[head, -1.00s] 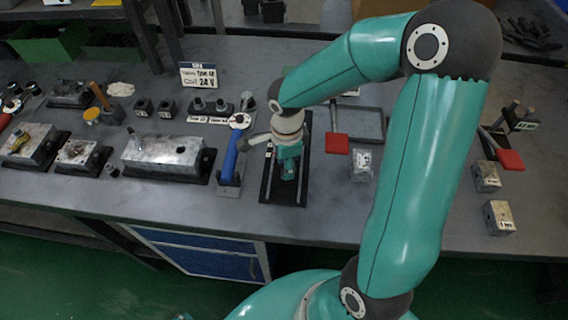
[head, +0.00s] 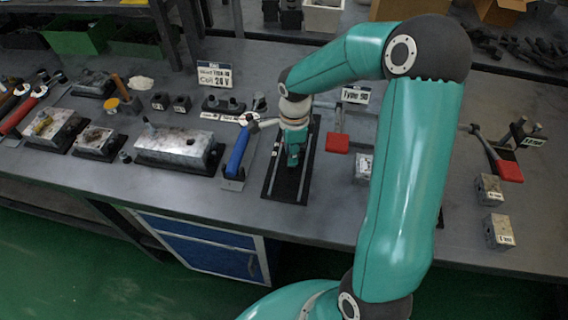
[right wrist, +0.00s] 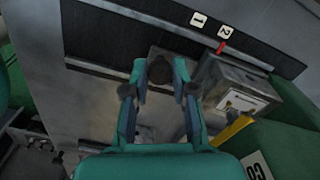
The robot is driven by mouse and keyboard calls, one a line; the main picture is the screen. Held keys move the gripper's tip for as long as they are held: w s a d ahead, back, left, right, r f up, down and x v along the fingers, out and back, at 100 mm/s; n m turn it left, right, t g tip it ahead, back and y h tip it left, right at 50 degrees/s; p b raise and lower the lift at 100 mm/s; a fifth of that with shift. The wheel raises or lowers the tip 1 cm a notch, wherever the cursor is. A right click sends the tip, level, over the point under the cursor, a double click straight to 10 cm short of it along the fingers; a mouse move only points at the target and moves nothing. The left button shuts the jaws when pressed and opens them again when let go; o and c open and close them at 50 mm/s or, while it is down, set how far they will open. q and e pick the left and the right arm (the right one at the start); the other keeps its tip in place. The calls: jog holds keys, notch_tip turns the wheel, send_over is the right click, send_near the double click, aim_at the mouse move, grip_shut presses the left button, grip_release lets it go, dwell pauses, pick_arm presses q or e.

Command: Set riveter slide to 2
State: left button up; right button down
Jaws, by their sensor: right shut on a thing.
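The riveter slide's long dark base plate (head: 272,185) lies on the grey table, below my right gripper (head: 293,156) in the head view. In the right wrist view, a dark strip (right wrist: 120,30) carries white labels 1 (right wrist: 198,19) and 2 (right wrist: 226,32). A red pointer (right wrist: 221,47) stands right at the label 2. A metal block (right wrist: 238,87) with a pale plate sits just below the pointer. My right gripper (right wrist: 160,72) is shut on a dark knob beside the block; the fingers partly hide it. My left gripper is not in view.
A blue-handled tool (head: 238,150) lies close left of the base plate. A metal box (head: 180,147) is further left. A red-handled lever (head: 337,143) and small blocks (head: 490,190) are to the right. Bare table shows along the front edge.

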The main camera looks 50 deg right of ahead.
jog(key=shift+w+d+r, duration=0.1)
jog(key=shift+d+r, duration=0.05)
jog(key=shift+d, duration=0.15)
jog(key=c, duration=1)
grip_release()
jog(key=shift+c, duration=0.2)
jog(key=shift+o, duration=0.6)
jog(key=shift+a, duration=0.15)
notch_tip(320, 180, up, 12)
